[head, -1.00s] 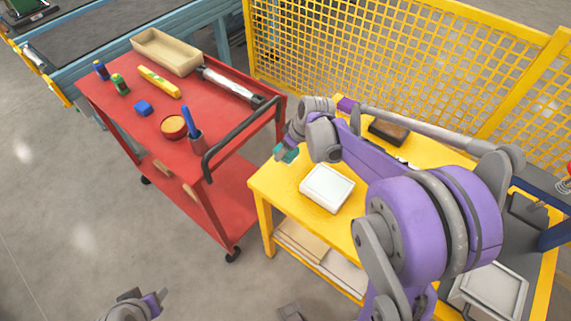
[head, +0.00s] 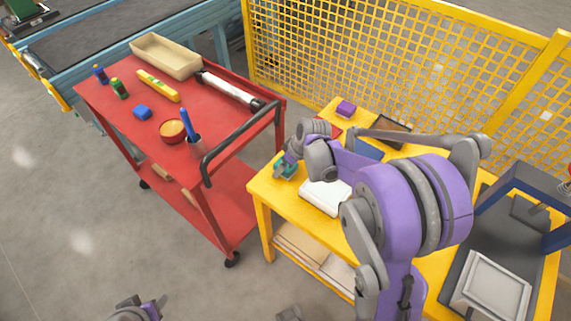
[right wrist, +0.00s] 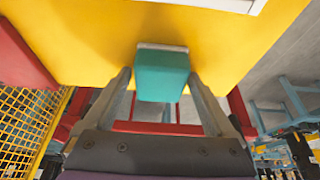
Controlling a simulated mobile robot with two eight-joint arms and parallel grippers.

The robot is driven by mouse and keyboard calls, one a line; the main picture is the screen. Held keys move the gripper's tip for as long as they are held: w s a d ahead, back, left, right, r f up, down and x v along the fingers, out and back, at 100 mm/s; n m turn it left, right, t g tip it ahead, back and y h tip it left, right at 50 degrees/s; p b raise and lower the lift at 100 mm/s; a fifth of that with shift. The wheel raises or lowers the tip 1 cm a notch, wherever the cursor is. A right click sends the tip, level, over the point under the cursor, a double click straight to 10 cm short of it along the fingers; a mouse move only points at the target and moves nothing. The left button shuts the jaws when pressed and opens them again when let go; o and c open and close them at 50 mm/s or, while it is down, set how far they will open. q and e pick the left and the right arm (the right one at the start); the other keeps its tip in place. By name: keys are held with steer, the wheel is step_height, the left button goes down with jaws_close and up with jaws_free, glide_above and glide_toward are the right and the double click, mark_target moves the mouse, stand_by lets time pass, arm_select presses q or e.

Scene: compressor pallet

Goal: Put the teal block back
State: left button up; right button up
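The teal block (head: 286,169) is at the tip of my right gripper (head: 282,172), at the near left corner of the yellow table (head: 262,188). In the right wrist view the teal block (right wrist: 162,76) sits between the two fingers of the right gripper (right wrist: 161,74), which look closed on its sides. The yellow tabletop (right wrist: 90,40) is behind it; I cannot tell whether the block touches it. My left gripper (head: 143,308) is partly in view at the bottom left edge, away from both tables; its opening is unclear.
A white box (head: 325,196) stands right of the block. The red cart (head: 215,150) with a blue block (head: 142,112) and other items stands left. Yellow mesh fencing (head: 350,60) is behind.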

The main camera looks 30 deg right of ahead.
steer(key=shift+o, duration=0.2)
steer(key=shift+r, duration=0.1)
steer(key=shift+r, duration=0.25)
steer(key=p+v, duration=0.1)
steer(key=v, duration=1)
steer(key=s+a+f+m+h, duration=0.1)
steer(key=s+a+m, duration=0.1)
steer(key=s+a, duration=0.4)
steer(key=s+a+f+m+t, duration=0.1)
steer(key=s+a, duration=0.5)
steer(key=s, duration=0.6)
steer(key=shift+f+m+h, duration=0.2)
steer(key=shift+m+h, duration=0.2)
steer(key=shift+m, duration=0.3)
steer(key=shift+s, duration=0.1)
